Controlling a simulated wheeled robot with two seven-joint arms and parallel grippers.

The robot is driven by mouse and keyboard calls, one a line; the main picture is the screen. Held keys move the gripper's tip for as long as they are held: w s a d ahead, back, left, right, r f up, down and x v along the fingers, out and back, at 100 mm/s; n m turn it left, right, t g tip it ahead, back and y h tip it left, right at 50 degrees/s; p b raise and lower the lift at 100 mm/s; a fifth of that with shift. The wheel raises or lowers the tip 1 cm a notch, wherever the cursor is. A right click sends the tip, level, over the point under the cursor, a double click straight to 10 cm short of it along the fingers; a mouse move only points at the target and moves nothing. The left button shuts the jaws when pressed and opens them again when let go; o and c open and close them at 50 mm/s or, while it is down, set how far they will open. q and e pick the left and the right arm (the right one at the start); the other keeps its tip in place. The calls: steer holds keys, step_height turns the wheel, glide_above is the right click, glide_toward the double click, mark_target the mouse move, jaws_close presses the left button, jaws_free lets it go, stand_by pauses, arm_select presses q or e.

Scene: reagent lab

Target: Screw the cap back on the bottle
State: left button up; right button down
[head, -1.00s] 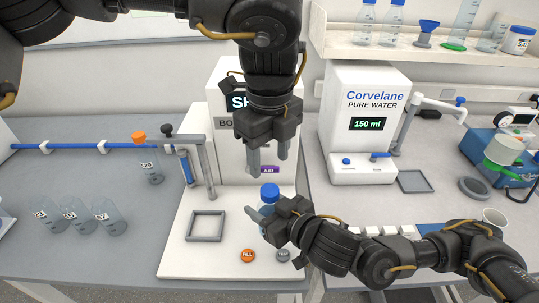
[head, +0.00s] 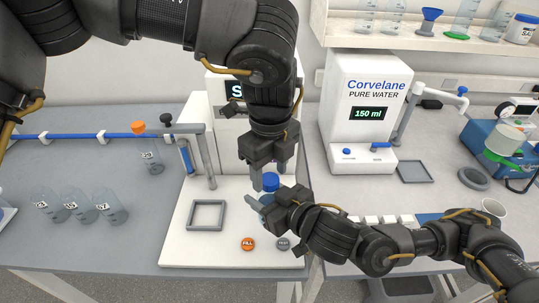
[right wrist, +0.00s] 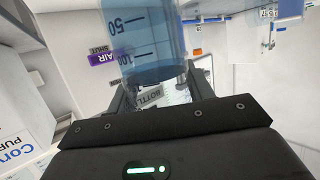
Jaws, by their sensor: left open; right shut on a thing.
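A bottle with blue liquid and printed marks stands between the fingers of my right gripper (head: 268,205) at the front of the white station. Its clear body (right wrist: 140,35) fills the upper middle of the right wrist view, where my right gripper (right wrist: 160,88) is shut on it. The blue cap (head: 271,181) sits at the bottle's top; whether it is screwed down cannot be told. My left gripper (head: 271,176) points down from above, open, its fingertips on either side of the cap. Contact with the cap is not clear.
The white station (head: 180,250) bears a grey square frame (head: 207,215), an orange FILL button (head: 248,244) and a grey button (head: 283,244). Several clear bottles stand on the left bench. A pure water dispenser (head: 357,115) stands to the right.

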arm_select(q)
steer(key=shift+f, duration=0.65)
steer(key=shift+c, duration=0.3)
steer(key=c, duration=0.9)
steer(key=m, duration=0.6)
steer(key=shift+m, duration=0.3)
steer(key=shift+c, duration=0.2)
steer(key=o, duration=1.1)
